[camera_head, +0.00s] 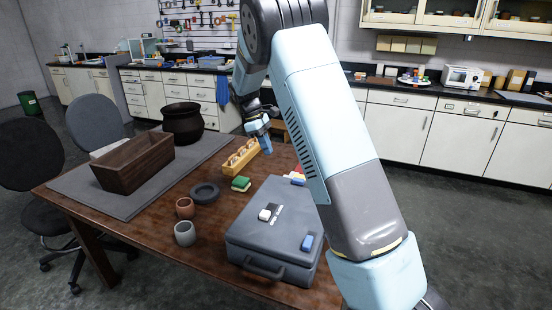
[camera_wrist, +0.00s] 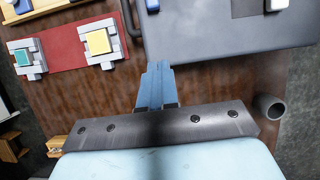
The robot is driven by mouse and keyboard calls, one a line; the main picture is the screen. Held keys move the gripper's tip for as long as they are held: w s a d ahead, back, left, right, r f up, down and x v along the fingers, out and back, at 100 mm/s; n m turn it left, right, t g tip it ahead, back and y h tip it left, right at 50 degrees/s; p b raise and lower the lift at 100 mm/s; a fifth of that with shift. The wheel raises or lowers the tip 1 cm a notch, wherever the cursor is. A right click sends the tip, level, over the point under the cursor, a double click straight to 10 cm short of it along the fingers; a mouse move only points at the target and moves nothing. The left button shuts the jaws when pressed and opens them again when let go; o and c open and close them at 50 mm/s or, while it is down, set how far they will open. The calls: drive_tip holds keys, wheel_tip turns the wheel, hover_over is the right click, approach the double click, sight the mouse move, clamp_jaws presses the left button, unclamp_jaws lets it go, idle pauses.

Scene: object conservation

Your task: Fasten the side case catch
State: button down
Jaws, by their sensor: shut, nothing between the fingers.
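A grey case (camera_head: 262,230) lies closed on the brown table, with a handle (camera_head: 262,267) on its near side. On its lid are a white and dark block (camera_head: 266,213) and a blue piece (camera_head: 308,242). I cannot tell for sure which part is the side catch. In the wrist view the case (camera_wrist: 225,42) fills the upper right, with a blue and white piece (camera_wrist: 152,5) at the top. My gripper (camera_head: 268,150) is shut and empty, beyond the case in the head view. Its blue fingertips (camera_wrist: 158,68) point toward the case edge in the wrist view.
A red mat (camera_wrist: 72,46) with two clamped blocks lies left of the case in the wrist view.

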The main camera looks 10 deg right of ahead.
sight(298, 182)
drive_tip(key=x, duration=0.9)
drive_tip(key=shift+s+d, duration=0.45)
drive_tip(key=shift+d, duration=0.15)
drive_tip(key=shift+s+d, duration=0.4)
drive_tip(key=shift+d, duration=0.2)
drive_tip(key=shift+s+d, duration=0.3)
drive_tip(key=shift+d, duration=0.15)
